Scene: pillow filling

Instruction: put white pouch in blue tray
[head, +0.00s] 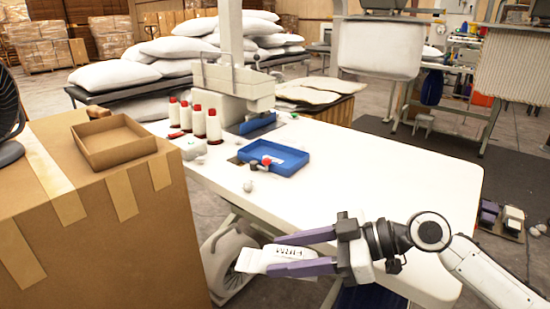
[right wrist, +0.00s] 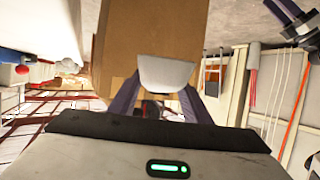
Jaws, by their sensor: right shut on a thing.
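My right gripper (head: 286,252) is shut on a white pouch (head: 254,262) with dark lettering, held out in front of the table's near edge, low and apart from the tray. In the right wrist view the pouch (right wrist: 165,74) sits between the fingertips. The blue tray (head: 290,168) lies on the white table, behind and above the gripper in the head view.
A cardboard box (head: 95,235) with a shallow open carton (head: 115,155) on it stands at the left. Several red-capped white bottles (head: 198,120) and a sewing machine (head: 235,85) stand behind the tray. The right part of the white table (head: 400,165) is clear.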

